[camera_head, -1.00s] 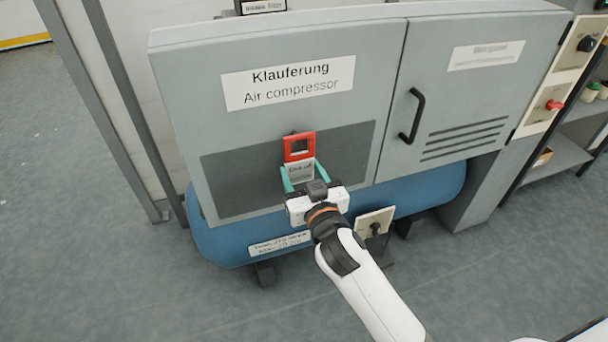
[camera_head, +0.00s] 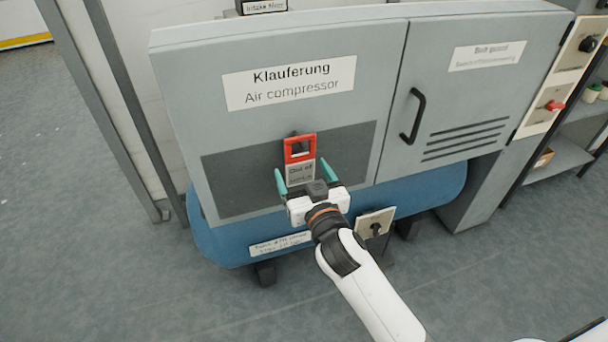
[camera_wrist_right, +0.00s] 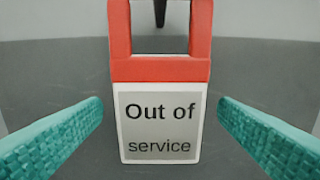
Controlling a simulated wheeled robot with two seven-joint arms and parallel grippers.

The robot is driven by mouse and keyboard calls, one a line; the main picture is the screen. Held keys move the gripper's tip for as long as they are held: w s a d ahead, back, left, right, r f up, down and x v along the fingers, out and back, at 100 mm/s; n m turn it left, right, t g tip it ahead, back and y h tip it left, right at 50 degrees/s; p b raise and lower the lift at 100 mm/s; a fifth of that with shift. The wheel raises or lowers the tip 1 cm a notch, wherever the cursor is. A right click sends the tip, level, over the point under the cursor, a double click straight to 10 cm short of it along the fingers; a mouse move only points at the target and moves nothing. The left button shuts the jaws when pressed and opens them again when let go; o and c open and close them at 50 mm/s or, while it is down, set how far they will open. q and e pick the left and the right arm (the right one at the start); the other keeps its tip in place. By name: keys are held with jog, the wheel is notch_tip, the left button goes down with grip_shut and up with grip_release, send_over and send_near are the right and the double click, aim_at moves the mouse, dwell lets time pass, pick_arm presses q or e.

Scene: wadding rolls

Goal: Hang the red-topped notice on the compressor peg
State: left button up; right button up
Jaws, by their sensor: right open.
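The red-topped notice (camera_head: 300,158) is upright against the dark panel on the compressor's front. Its red top has a square opening, and the wrist view shows the notice (camera_wrist_right: 160,118) reading "Out of service". The dark peg (camera_head: 297,137) shows at the opening's upper part in the head view; in the wrist view the peg (camera_wrist_right: 160,10) shows through the opening. Whether the notice bears on the peg I cannot tell for sure. My right gripper (camera_head: 304,178) is open, its teal fingers apart on either side of the notice, not touching it. My left gripper is out of view.
The grey compressor cabinet (camera_head: 200,100) stands on a blue tank (camera_head: 225,240). A black door handle (camera_head: 414,115) sticks out to the right. A small switch box (camera_head: 375,222) stands close to my right wrist. The floor at left is clear.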

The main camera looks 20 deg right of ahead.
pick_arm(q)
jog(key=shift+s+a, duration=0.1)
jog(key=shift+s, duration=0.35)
pick_arm(e)
jog(key=s, duration=1.2)
jog(key=shift+d, duration=0.25)
